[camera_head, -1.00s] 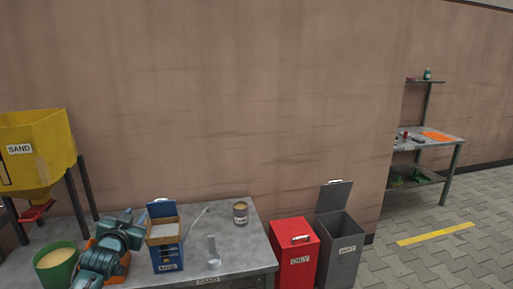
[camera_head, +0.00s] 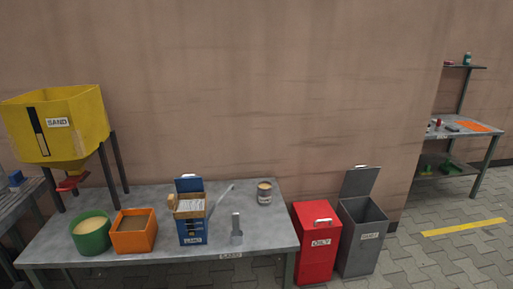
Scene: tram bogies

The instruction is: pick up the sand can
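A small grey can (camera_head: 264,194) with a tan top and a label stands upright at the back right of the grey table (camera_head: 262,228). Its label is too small to read. A round green tub (camera_head: 90,237) with pale sand-like fill stands at the table's left. An orange box (camera_head: 134,240) with darker brownish fill is beside it. Neither of my grippers shows in this view.
A blue box (camera_head: 193,232) with pale contents stands mid-table, beside a grey scoop-like tool (camera_head: 237,232). A yellow hopper (camera_head: 75,125) marked SAND stands behind left. A red bin (camera_head: 316,245) and an open grey bin (camera_head: 366,240) stand right of the table.

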